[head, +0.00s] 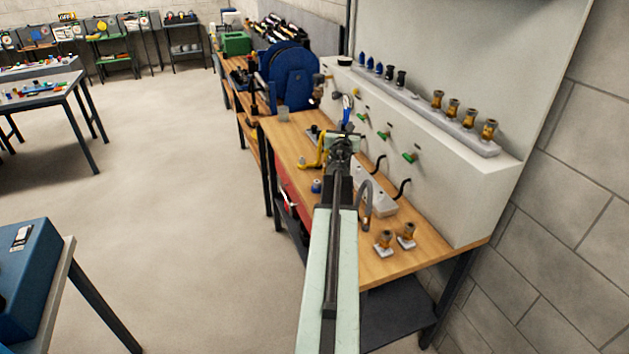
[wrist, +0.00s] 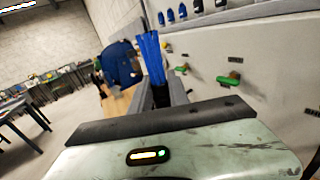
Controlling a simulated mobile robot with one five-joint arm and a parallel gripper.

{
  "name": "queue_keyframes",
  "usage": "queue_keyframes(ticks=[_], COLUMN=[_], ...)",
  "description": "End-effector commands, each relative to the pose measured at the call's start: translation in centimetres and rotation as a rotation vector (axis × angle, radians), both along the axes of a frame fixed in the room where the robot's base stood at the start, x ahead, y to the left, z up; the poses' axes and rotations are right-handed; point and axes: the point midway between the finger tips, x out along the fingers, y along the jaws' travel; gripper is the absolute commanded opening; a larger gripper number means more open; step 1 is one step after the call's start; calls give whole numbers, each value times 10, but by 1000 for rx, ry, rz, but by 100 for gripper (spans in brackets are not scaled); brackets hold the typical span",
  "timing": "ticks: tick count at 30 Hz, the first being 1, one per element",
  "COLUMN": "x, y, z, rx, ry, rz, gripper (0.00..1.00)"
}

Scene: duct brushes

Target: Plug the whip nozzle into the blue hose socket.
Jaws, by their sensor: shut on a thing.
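My gripper (head: 344,133) is shut on a blue, strand-like piece (head: 347,115), which looks like the whip nozzle. In the wrist view, the blue piece (wrist: 151,57) stands up from between the dark fingers (wrist: 161,94); its lower end is hidden by them. The held piece is raised above the workbench, in front of the grey wall panel. A big blue hose reel (head: 291,76) stands behind and to the left, and it also shows in the wrist view (wrist: 121,63). A small metallic fitting (head: 318,84) shows at its right side; I cannot tell whether this is the blue hose socket.
The wooden workbench (head: 388,266) carries two brass fittings (head: 406,233), a white block (head: 380,200) and a yellow tool (head: 312,160). Green-handled valves (head: 410,157) and black hooks stick out of the panel. A ledge holds several brass and blue fittings (head: 453,107).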

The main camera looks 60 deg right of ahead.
Motion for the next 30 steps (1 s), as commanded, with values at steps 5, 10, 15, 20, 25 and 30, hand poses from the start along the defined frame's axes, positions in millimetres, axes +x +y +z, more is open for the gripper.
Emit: queue_keyframes(ticks=[5,10,15,20,25,30], x=[46,67,72,72,72,72], y=[41,64,69,69,69,69], z=[-84,-106,-105,-104,-106,-116], rx=[4,6,8,7,7,7], ry=[-6,-9,-10,-10,-10,-10], rz=[234,355,382,381,381,381], gripper=[0,0,0,0,0,0])
